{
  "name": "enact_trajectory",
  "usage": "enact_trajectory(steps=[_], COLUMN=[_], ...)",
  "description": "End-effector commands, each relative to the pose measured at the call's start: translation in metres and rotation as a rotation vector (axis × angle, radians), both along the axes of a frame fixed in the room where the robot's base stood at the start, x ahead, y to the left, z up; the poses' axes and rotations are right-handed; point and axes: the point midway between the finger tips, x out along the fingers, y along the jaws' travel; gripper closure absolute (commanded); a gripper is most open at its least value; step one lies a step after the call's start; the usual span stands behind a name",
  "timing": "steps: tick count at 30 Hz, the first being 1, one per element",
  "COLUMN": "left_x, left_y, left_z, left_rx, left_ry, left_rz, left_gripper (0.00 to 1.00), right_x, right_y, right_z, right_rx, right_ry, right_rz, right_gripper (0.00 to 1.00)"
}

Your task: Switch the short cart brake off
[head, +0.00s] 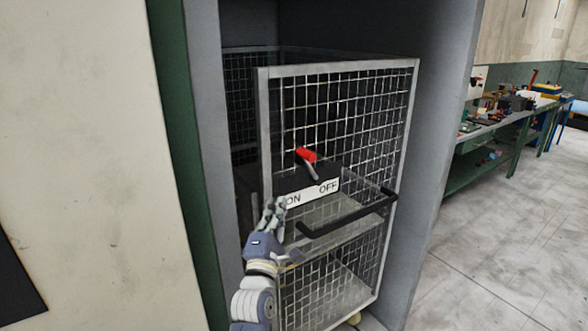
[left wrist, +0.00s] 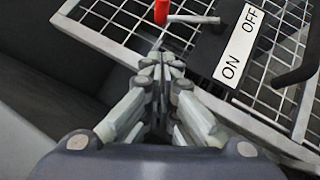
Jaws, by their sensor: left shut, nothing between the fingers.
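The short cart (head: 338,68) is a grey-framed wire mesh cart standing in a recess. Its brake lever (head: 306,155) has a red knob and a metal rod, mounted above a label plate (head: 313,190) reading ON at left and OFF at right. The red knob tilts up and left, toward the ON side. My left gripper (head: 273,210) is shut and empty, just below and left of the plate, near the ON text. In the left wrist view the red knob (left wrist: 161,12) is beyond the fingertips, apart from them. My right gripper is not in view.
A black handle bar (head: 345,215) sticks out of the cart at the right, below the plate. Grey recess walls (head: 445,130) stand close on both sides. A green workbench (head: 490,150) with tools is at the far right, with open floor before it.

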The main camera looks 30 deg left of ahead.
Motion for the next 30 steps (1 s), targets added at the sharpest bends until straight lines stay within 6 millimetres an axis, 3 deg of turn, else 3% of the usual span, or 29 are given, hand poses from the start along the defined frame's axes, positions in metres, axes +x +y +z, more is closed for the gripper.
enact_trajectory(steps=[8, 22, 30], left_x=[0.013, 0.087, 0.115], left_y=[0.005, 0.041, 0.029], left_z=[0.004, 0.030, 0.046], left_rx=[0.003, 0.004, 0.001], left_ry=[0.001, 0.001, 0.002], left_rz=[-0.001, 0.001, -0.001], left_gripper=[1.00, 1.00, 1.00], right_x=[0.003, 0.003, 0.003], right_y=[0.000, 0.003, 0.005], right_z=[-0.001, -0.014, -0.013], right_rx=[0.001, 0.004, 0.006], right_ry=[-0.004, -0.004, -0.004], right_rz=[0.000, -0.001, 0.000], right_gripper=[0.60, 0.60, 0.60])
